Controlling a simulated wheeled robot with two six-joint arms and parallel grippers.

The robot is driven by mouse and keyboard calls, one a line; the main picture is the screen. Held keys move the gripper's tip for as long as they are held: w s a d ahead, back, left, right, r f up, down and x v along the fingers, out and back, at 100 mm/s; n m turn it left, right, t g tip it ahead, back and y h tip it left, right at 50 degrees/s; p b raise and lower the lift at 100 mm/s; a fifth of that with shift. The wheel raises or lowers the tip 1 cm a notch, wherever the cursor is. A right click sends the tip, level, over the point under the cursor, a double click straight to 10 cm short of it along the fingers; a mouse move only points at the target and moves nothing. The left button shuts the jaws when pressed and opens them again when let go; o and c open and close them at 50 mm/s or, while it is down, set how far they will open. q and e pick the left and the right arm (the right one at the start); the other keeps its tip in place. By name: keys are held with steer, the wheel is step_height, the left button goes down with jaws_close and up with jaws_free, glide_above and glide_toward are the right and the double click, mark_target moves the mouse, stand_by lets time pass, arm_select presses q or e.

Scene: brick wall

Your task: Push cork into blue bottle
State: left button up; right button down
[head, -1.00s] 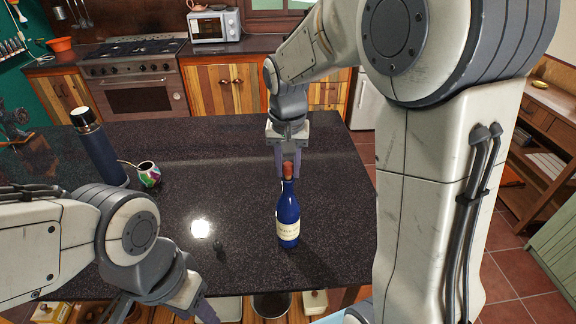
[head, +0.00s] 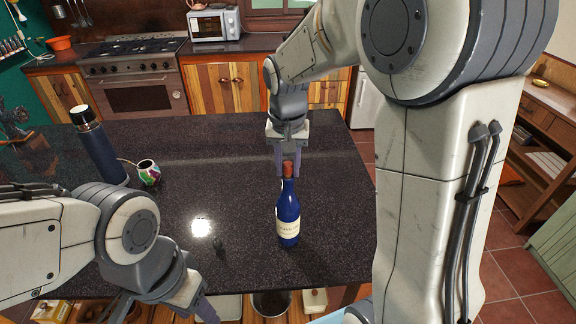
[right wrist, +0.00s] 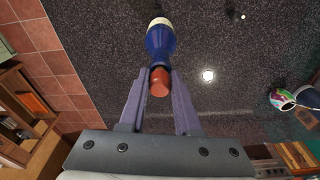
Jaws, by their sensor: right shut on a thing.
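The blue bottle (head: 288,215) with a cream label stands upright on the dark table. A reddish-brown cork (head: 288,169) sits at the top of its neck. My right gripper (head: 288,172) is at the cork, with its purple fingers on either side. In the right wrist view, the cork (right wrist: 159,82) lies between the fingertips (right wrist: 160,78), in line with the neck of the bottle (right wrist: 160,42). How deep the cork sits in the neck is hard to tell. My left gripper (head: 207,312) is at the bottom edge, mostly cut off, away from the bottle.
A dark blue flask (head: 98,150) and a colourful mate cup (head: 149,173) stand on the left of the black table (head: 230,150). The table around the bottle is otherwise clear.

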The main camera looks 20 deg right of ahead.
steer(key=shift+f, duration=0.15)
steer(key=c, duration=0.5)
jaws_free()
steer(key=shift+s, duration=0.1)
steer(key=r, duration=0.3)
steer(key=r+b, duration=0.1)
steer(key=r, duration=0.3)
steer(key=s+r, duration=0.1)
steer(key=r, duration=0.2)
steer(key=shift+a+r+b, duration=0.3)
steer(key=shift+r, duration=0.05)
steer(key=s+a+f+n+b, duration=0.1)
steer(key=s+a+f+n, duration=0.3)
steer(key=s, duration=0.3)
steer(key=s+a+f+n+y+b, duration=0.1)
steer(key=s+a+f+n, duration=0.3)
steer(key=s+f, duration=0.3)
steer(key=s+a+f+n+g, duration=0.1)
steer(key=s+a+f+n, duration=0.3)
steer(key=s, duration=0.4)
steer(key=shift+s+a+f+y+b, duration=0.1)
steer(key=shift+a+f+y+b, duration=0.1)
steer(key=shift+a+f, duration=0.25)
steer(key=shift+a+f+y+b, duration=0.1)
steer(key=shift+a+f+b, duration=0.15)
steer(key=shift+f, duration=0.35)
